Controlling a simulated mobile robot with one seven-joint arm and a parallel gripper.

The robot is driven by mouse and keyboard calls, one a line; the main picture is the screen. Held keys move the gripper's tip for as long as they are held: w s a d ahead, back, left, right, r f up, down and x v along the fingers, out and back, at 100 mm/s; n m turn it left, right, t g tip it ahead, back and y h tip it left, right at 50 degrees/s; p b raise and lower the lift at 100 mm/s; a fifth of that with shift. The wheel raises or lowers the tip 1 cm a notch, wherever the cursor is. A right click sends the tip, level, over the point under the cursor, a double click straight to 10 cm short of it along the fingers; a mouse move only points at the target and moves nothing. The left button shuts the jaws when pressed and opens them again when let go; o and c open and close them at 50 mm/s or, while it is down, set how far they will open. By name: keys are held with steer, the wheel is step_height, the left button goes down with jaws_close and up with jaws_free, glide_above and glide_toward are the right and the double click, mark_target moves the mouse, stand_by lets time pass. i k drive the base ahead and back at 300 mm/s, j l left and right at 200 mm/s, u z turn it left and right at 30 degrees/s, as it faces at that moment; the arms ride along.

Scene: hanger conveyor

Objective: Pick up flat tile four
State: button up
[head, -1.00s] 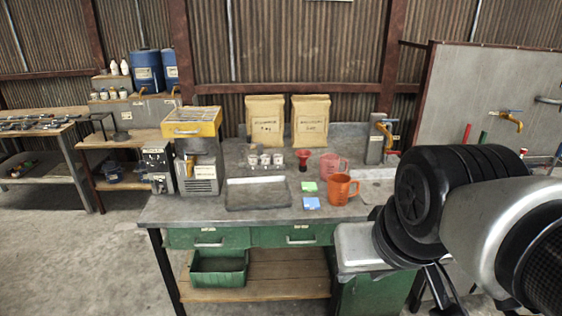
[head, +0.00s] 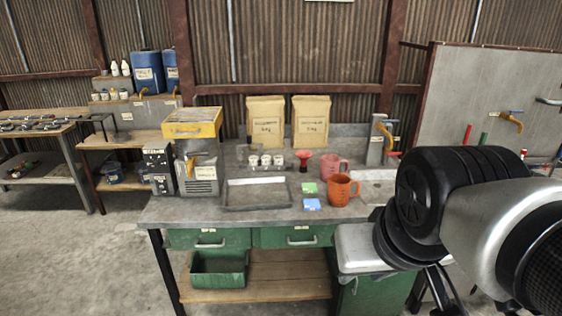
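Two small flat tiles lie on the grey workbench (head: 190,212) in the head view. One is blue (head: 312,205), near the bench's front edge. The other is green (head: 309,188), just behind it. I cannot read a number on either, so I cannot tell which is flat tile four. My arm fills the right side of the view, to the right of the tiles and apart from them. My gripper cannot be made out.
An orange jug (head: 341,190) stands close right of the tiles, with a pink jug (head: 333,168) behind it. A shallow dark tray (head: 255,208) lies to their left. A red funnel-shaped thing (head: 303,160) and several small white cups (head: 265,160) stand behind.

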mark_target(309, 205)
steer(key=i+z, duration=0.2)
steer(key=i, duration=0.4)
steer(key=i+z, duration=0.15)
steer(key=i, duration=0.45)
steer(key=i+j+z, duration=0.2)
steer(key=i, duration=0.4)
